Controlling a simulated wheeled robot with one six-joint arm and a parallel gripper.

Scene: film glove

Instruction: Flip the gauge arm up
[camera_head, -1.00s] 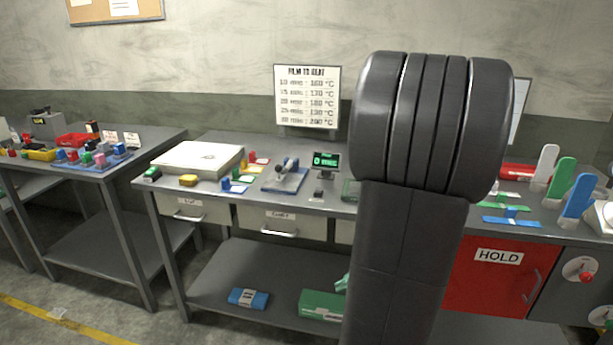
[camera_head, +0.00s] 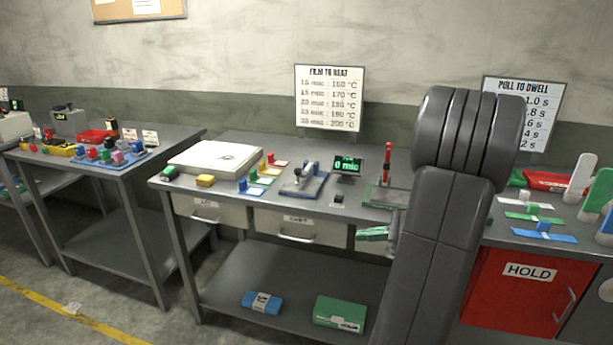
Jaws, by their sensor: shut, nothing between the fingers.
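The gauge (camera_head: 297,190) is a small blue-grey plate on the middle bench, left of a display reading 0 mic (camera_head: 347,166). My gripper (camera_head: 360,234), with teal fingers, shows left of my dark arm link, in front of the bench's drawer fronts. It is shut and empty, to the right of and below the gauge in the picture, and apart from it. My arm hides the gripper's rear part.
A white box (camera_head: 215,157), yellow block (camera_head: 205,181) and coloured tabs lie left of the gauge. A red upright lever (camera_head: 387,162) on a green base stands to the right. A small dark block (camera_head: 338,199) lies before the display. The drawers (camera_head: 300,226) sit under the bench top.

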